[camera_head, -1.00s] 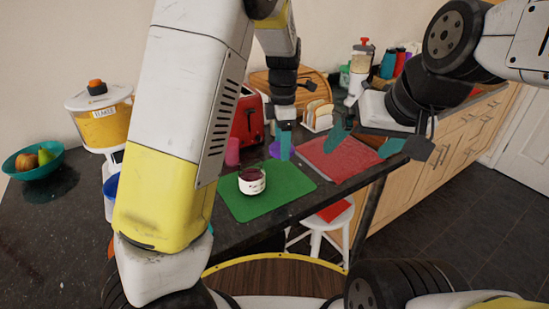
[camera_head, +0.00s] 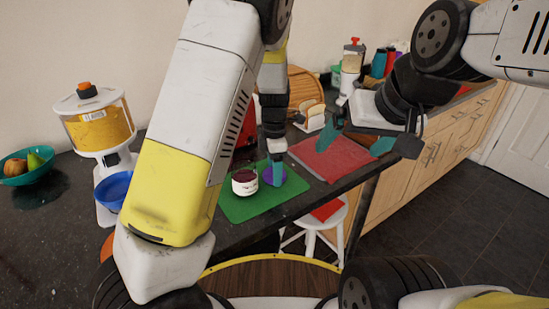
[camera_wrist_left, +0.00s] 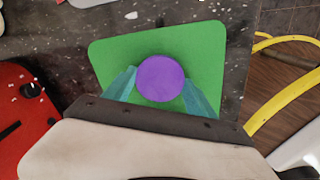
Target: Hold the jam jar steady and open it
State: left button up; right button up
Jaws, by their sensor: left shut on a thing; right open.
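The jam jar (camera_head: 245,182), white-labelled with dark red contents at its top, stands upright and lidless on the green mat (camera_head: 240,210). My left gripper (camera_head: 276,172) is shut on a round purple lid (camera_head: 274,179), just right of the jar in the head view. The left wrist view shows the lid (camera_wrist_left: 160,78) between the teal fingers, over the green mat (camera_wrist_left: 115,52); I cannot tell whether it touches the mat. The jar does not show there. My right gripper (camera_head: 356,141) is open and empty above the red mat (camera_head: 330,160), away from the jar.
A cereal dispenser (camera_head: 97,125), a blue bowl (camera_head: 113,190) and a teal fruit bowl (camera_head: 30,174) stand at the left. A toast rack (camera_head: 312,120) stands behind the mats. A white stool (camera_head: 318,222) stands below the counter's front edge.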

pick_arm(q)
jog(key=o, duration=1.5)
jog(key=shift+o, duration=0.2)
notch_tip(320, 180, up, 12)
jog(key=s+a+r+m+t, duration=0.2)
jog(key=s+a+r+m, duration=0.1)
jog(key=s+m, duration=0.4)
jog(key=s+a+r+m+t+h, duration=0.1)
jog(key=s+a+r+m+t, duration=0.1)
jog(key=s+a+r+m, duration=0.2)
jog(key=s+a+r+m+t+h, duration=0.1)
jog(key=s+a+r+m+t, duration=0.1)
jog(key=s+a+m, duration=0.5)
jog(key=s+r+m, duration=0.1)
jog(key=s+m, duration=0.2)
jog(key=shift+s+r, duration=0.2)
jog(key=shift+r, duration=0.2)
